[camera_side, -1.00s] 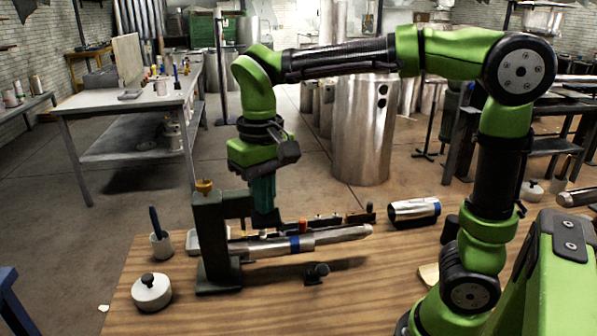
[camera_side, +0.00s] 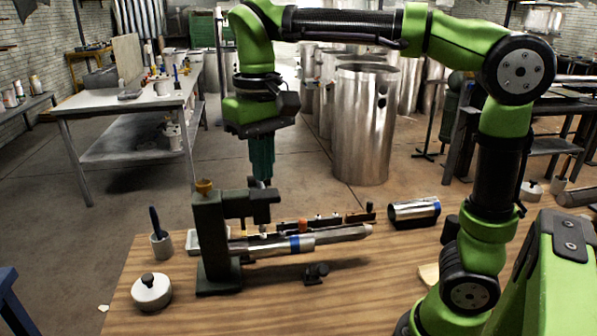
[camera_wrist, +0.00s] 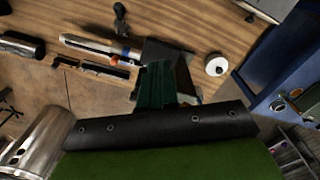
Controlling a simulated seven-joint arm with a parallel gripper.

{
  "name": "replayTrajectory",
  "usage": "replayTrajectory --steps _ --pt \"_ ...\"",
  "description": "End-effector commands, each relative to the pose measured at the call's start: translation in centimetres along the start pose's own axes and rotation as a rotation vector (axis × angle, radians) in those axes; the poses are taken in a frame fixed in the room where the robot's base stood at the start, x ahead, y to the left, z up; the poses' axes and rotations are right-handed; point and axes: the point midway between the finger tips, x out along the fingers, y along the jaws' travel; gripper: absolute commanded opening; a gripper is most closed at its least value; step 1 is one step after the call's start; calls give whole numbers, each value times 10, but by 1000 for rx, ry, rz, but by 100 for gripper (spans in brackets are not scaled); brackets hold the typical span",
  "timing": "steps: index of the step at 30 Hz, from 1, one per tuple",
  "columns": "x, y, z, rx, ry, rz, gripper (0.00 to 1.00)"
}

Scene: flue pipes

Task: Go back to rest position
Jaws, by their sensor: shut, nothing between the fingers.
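My gripper (camera_side: 262,182) is shut and empty. It points down, above the arm of a dark stand (camera_side: 212,240) on the wooden bench. In the wrist view my gripper (camera_wrist: 155,72) shows as green fingers, partly covering the dark stand below. A long silver flue pipe (camera_side: 335,237) with a blue band lies horizontally, its left end at the stand. It also shows in the wrist view (camera_wrist: 88,44).
A shorter metal cylinder (camera_side: 413,211) lies on the bench (camera_side: 350,300) to the right. A white lidded pot (camera_side: 151,291) and a cup with a blue-handled tool (camera_side: 161,243) are at the left. A small dark piece (camera_side: 316,272) lies in front. Large metal drums (camera_side: 362,125) stand on the floor behind.

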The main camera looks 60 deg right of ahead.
Motion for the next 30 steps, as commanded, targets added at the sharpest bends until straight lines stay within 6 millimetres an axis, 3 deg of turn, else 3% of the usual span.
replayTrajectory --steps 6,18,23,30 --pt "-8 0 0 1 0 -1 0" --pt "-6 8 5 -7 27 -20 0" --pt "10 32 24 -25 132 -100 0" --pt "48 59 53 9 348 -252 0"
